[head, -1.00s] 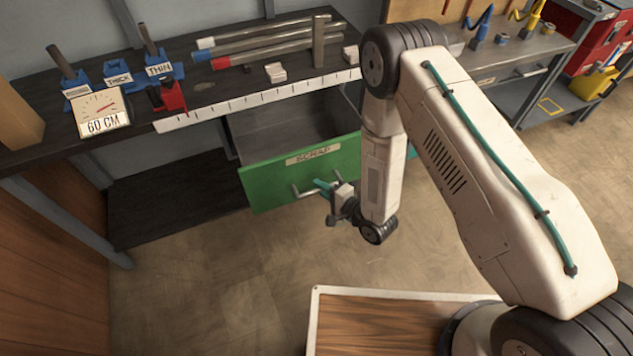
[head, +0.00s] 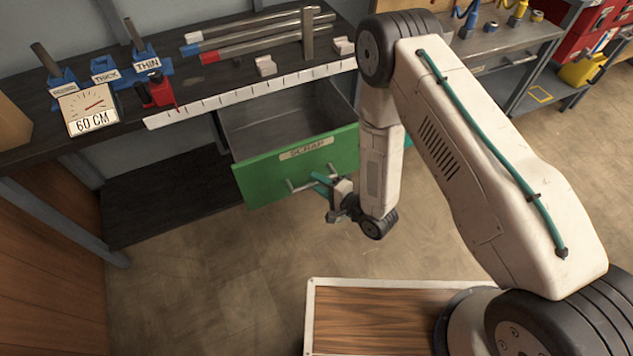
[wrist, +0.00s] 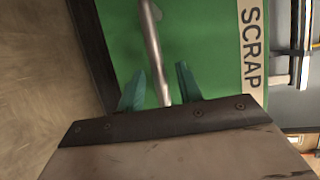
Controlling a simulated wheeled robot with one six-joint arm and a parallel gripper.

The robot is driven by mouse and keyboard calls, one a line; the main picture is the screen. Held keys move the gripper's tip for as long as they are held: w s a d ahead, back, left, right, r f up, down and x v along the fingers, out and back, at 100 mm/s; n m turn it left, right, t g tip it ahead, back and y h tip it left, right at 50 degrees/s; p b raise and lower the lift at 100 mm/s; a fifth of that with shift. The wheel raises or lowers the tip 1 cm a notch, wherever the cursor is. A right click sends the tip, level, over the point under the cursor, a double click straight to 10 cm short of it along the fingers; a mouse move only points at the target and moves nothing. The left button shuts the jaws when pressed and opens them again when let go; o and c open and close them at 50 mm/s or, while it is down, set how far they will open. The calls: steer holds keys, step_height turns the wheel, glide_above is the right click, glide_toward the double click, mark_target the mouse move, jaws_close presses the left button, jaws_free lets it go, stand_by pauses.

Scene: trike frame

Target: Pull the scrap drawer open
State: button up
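The scrap drawer's green front (head: 262,172) carries a SCRAP label and stands out from under the bench, its grey inside (head: 285,115) showing empty. A pale metal bar handle (head: 300,184) is fixed to the front. My gripper (head: 322,181) is at the right part of this handle. In the wrist view, the teal fingers of my gripper (wrist: 160,80) are apart. The handle (wrist: 153,45) runs between them, with a gap showing on each side. I cannot tell how deep the bar sits between the fingers.
The bench (head: 225,80) above holds tubes (head: 260,40), blue holders, a red clamp (head: 157,92) and a 60 CM gauge (head: 90,108). A white ruler strip (head: 250,98) runs along its front edge. The floor (head: 210,265) before the drawer is clear.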

steer(key=v, duration=0.6)
steer(key=shift+s, duration=0.15)
steer(key=shift+d, duration=0.15)
